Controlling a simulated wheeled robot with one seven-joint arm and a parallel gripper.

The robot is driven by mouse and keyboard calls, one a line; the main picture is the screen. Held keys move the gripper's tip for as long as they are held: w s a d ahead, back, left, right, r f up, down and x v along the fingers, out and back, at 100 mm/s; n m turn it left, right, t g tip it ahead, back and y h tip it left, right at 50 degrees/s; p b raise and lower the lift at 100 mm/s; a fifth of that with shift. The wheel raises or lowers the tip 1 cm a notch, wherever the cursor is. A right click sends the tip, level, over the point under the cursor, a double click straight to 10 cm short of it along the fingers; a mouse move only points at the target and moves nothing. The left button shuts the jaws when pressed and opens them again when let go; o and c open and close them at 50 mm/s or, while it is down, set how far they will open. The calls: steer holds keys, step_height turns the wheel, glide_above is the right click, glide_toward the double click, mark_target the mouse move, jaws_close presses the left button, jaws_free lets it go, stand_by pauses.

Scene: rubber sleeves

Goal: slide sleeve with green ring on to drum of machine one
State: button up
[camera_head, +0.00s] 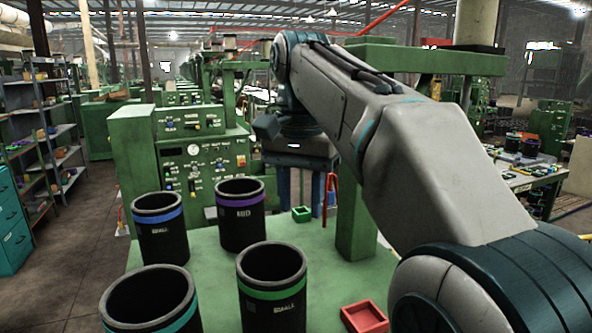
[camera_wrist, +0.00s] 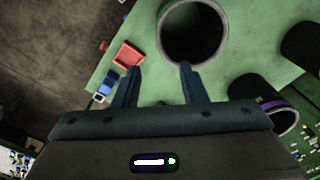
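The sleeve with the green ring (camera_head: 272,292) is a black open-topped tube standing upright on the green table, front centre in the head view. In the wrist view a dark round tube mouth (camera_wrist: 193,32) lies just beyond the fingertips. I cannot make out the fingers in the head view. A green machine with control panels (camera_head: 205,160) stands behind the table. I cannot tell which machine is machine one, and I see no drum clearly.
Upright sleeves with blue (camera_head: 157,235), purple (camera_head: 240,225) and teal (camera_head: 150,310) rings crowd the green table (camera_head: 215,262). The purple-ring sleeve shows lower right in the wrist view (camera_wrist: 262,100).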

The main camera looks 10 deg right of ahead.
mark_target(302, 268)
steer(key=shift+s+d+f+b, duration=0.1)
steer(key=shift+f+b, duration=5.1)
steer(key=shift+f, duration=2.4)
steer(key=shift+c, duration=0.4)
jaws_close()
steer(key=shift+r, duration=0.1)
step_height(302, 268, up, 7)
steer(key=p, duration=0.7)
